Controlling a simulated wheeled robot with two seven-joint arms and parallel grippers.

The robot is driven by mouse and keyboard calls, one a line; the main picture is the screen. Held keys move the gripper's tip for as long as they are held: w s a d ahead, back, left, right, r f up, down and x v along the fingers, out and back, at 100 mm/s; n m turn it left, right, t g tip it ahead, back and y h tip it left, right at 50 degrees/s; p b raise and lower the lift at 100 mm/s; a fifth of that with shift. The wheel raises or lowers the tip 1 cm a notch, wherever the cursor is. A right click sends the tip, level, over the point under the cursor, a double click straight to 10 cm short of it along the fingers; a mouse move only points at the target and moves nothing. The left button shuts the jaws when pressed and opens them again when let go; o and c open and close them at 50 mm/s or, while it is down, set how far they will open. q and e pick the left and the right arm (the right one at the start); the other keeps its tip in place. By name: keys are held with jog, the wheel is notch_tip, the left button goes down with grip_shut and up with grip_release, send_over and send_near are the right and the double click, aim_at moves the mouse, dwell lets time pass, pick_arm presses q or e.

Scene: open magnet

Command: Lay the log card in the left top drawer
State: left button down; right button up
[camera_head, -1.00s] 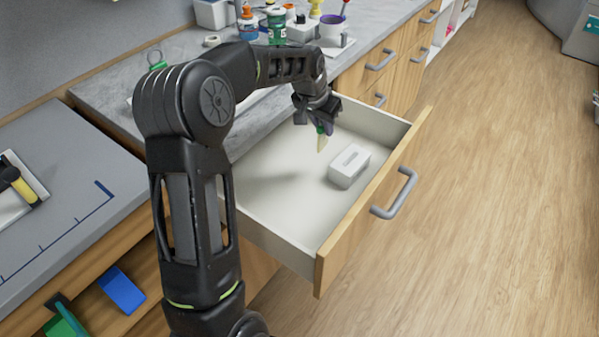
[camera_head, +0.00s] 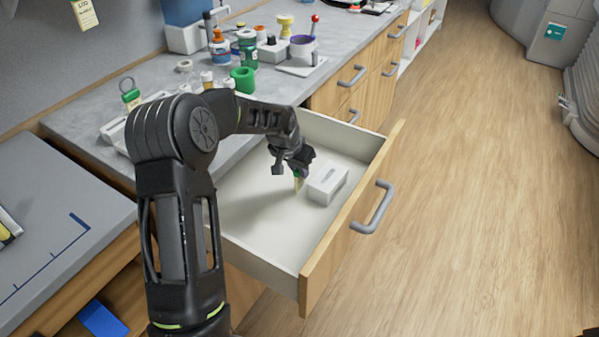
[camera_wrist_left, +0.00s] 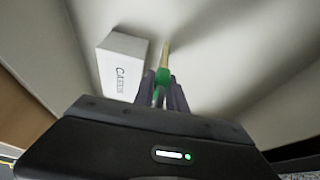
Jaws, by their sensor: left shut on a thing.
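The log card (camera_head: 298,184) is a small pale yellow card with a green end. My left gripper (camera_head: 297,170) is shut on its green end and holds it hanging down inside the open drawer (camera_head: 250,205). In the left wrist view the card (camera_wrist_left: 166,52) shows nearly edge-on between the fingertips (camera_wrist_left: 162,84). I cannot tell whether its lower edge touches the drawer floor. My right gripper is not in view.
A white box (camera_head: 328,183) with lettering stands in the drawer just right of the card. The drawer floor left of the card is bare. Bottles and jars (camera_head: 247,47) crowd the counter behind. A green tag with a ring (camera_head: 130,94) stands left of them.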

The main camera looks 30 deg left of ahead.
pick_arm(q)
jog(key=shift+f, duration=0.7)
jog(key=c, duration=1.6)
grip_release()
jog(key=shift+f, duration=0.1)
jog(key=v, duration=1.2)
jog(key=shift+s, duration=0.1)
